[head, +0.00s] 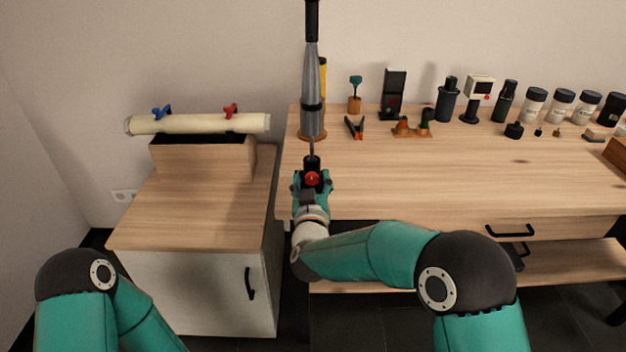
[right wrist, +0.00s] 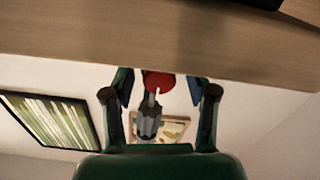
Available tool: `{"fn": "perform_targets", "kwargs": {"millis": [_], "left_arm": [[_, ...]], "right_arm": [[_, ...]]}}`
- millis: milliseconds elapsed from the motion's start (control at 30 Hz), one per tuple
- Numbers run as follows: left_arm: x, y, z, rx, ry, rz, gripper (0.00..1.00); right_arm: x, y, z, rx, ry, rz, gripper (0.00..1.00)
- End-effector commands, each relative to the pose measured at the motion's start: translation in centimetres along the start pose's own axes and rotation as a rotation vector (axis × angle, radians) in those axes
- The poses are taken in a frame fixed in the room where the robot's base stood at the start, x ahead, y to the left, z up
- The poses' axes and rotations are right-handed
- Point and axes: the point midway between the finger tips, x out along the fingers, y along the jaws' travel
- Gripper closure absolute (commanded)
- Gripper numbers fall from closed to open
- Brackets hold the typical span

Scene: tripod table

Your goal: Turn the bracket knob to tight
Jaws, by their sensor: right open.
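The red bracket knob (head: 312,178) sits on a small black bracket (head: 311,161) at the front left edge of the workbench. A grey folded tripod (head: 311,92) with a dark top rod stands upright behind it. My right gripper (head: 311,184) is at the knob, its open fingers on either side. In the right wrist view the red knob (right wrist: 159,84) shows between the two fingertips, with visible gaps at both sides. A grey shape with a thin pale rod overlaps the knob there; I cannot tell what it is. My left gripper is out of view.
The workbench (head: 450,175) is clear in its front middle. Pliers (head: 354,127), a black stand (head: 394,95) and several bottles and jars line its back. A low cabinet (head: 190,220) at left carries a pale tube (head: 195,124) with blue and red clamps.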

Motion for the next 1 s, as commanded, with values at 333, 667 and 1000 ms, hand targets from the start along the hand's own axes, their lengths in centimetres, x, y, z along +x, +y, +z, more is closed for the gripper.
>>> {"fn": "perform_targets", "kwargs": {"millis": [333, 667, 1000], "left_arm": [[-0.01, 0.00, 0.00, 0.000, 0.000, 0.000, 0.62], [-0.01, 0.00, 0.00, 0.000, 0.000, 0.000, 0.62], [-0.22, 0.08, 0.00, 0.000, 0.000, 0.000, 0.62]], "right_arm": [[0.26, 0.02, -0.02, 0.000, 0.001, 0.000, 0.47], [0.23, 0.01, -0.02, 0.000, 0.001, 0.000, 1.00], [0.26, -0.01, -0.03, -0.108, 0.000, 0.000, 1.00]]}}
